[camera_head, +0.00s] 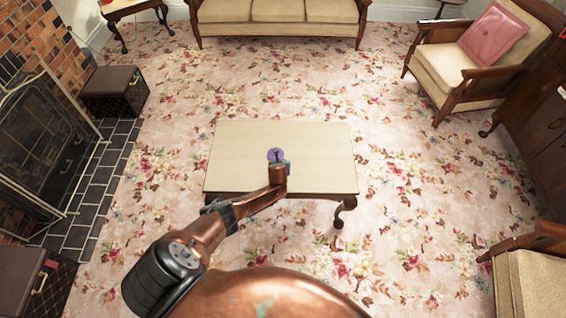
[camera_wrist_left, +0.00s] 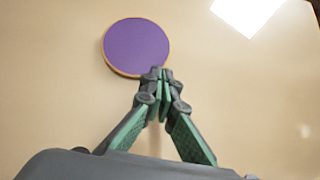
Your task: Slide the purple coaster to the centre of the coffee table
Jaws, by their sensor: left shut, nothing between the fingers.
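The purple coaster (camera_head: 275,154) is a round disc lying flat near the middle of the pale coffee table (camera_head: 235,150). In the left wrist view the coaster (camera_wrist_left: 135,46) shows a tan rim, and the table top (camera_wrist_left: 50,80) is bare around it. My left gripper (camera_head: 278,161) is over the table, its shut fingers at the coaster's near side. In the left wrist view the shut fingertips (camera_wrist_left: 161,74) are at the coaster's lower right edge. I cannot tell whether they touch it. Nothing is between the fingers. My right gripper is not in view.
The table top is otherwise clear. Floral carpet (camera_head: 400,200) surrounds the table. A sofa (camera_head: 275,12) stands at the back, an armchair (camera_head: 480,55) at the back right, and a fireplace screen (camera_head: 45,130) at the left.

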